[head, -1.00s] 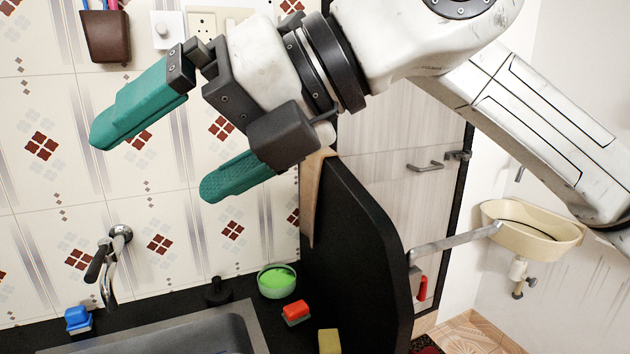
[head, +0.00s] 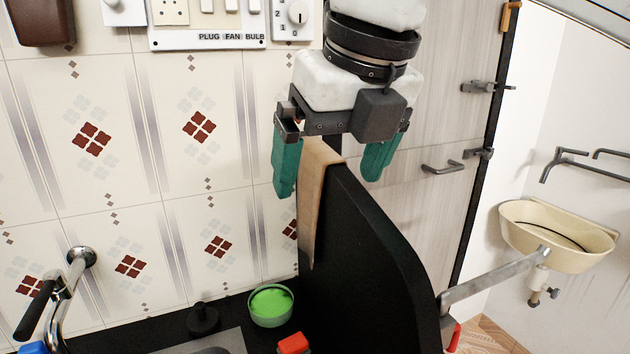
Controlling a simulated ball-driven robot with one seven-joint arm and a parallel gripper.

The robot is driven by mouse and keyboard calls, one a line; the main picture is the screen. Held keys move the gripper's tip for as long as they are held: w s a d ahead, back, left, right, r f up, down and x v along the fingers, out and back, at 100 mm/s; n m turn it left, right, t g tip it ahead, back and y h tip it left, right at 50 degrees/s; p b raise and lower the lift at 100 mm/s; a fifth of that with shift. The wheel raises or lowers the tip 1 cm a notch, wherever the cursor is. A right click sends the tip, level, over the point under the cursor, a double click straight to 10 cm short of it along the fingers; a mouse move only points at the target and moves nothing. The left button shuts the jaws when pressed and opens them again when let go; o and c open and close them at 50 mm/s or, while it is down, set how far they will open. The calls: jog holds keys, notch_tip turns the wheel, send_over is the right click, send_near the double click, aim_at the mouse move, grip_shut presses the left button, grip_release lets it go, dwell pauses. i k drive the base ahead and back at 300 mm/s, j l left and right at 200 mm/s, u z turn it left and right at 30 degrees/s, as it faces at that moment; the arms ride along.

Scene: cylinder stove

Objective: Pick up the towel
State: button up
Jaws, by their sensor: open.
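The towel (head: 315,190) is a tan cloth draped over the top edge of a black upright panel (head: 380,265), hanging down its left side. My gripper (head: 328,180) points downward just above the towel's top, with its two green fingers spread wide, one on each side of the towel and panel edge. The jaws are open and hold nothing. Whether a finger touches the cloth cannot be told. The far side of the towel is hidden behind the panel.
A green bowl (head: 271,306), a red-orange object (head: 293,344) and a black stopper-like item (head: 203,319) stand on the counter left of the panel. A faucet (head: 62,295) is at lower left. A switchboard (head: 207,22) is on the tiled wall; a cream basin (head: 556,237) is at right.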

aim_at(316, 155)
jog(key=i, duration=1)
